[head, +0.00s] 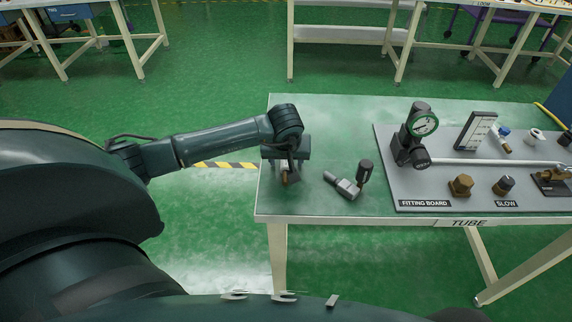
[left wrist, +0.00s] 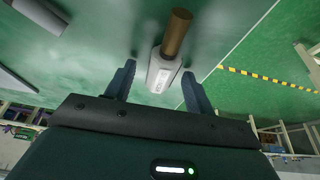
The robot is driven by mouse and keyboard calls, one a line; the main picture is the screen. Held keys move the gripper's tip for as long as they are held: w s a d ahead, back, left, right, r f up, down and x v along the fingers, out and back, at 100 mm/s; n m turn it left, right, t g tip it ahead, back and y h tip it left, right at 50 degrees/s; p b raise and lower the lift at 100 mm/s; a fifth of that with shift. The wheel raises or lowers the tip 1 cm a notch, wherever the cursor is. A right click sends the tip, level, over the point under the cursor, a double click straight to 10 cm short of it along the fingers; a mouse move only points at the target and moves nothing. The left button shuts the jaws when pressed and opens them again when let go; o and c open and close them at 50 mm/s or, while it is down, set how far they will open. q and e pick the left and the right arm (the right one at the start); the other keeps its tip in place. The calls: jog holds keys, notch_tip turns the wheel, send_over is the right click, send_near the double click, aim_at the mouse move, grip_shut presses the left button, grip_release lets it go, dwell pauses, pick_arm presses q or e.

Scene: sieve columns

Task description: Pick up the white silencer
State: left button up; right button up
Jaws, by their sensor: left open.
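The pale body with a brown cylinder at one end, which I take as the white silencer (left wrist: 161,73), lies on the green table top in the left wrist view. Its pale end is between the fingertips of my left gripper (left wrist: 158,72), with the brown end pointing away. In the head view the brown part of the silencer (head: 288,179) shows just under my left gripper (head: 286,167), near the table's left end; the rest is hidden. The left gripper is open, with gaps beside the body. My right gripper is not in view.
A grey fitting with a black knob (head: 345,186) lies just right of the gripper. Further right is the grey fitting board (head: 440,182) with a gauge (head: 424,124), a rod and several fittings. The table's left edge is close to the gripper.

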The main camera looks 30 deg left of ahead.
pick_arm(q)
grip_shut()
dwell(0.3)
dwell(0.6)
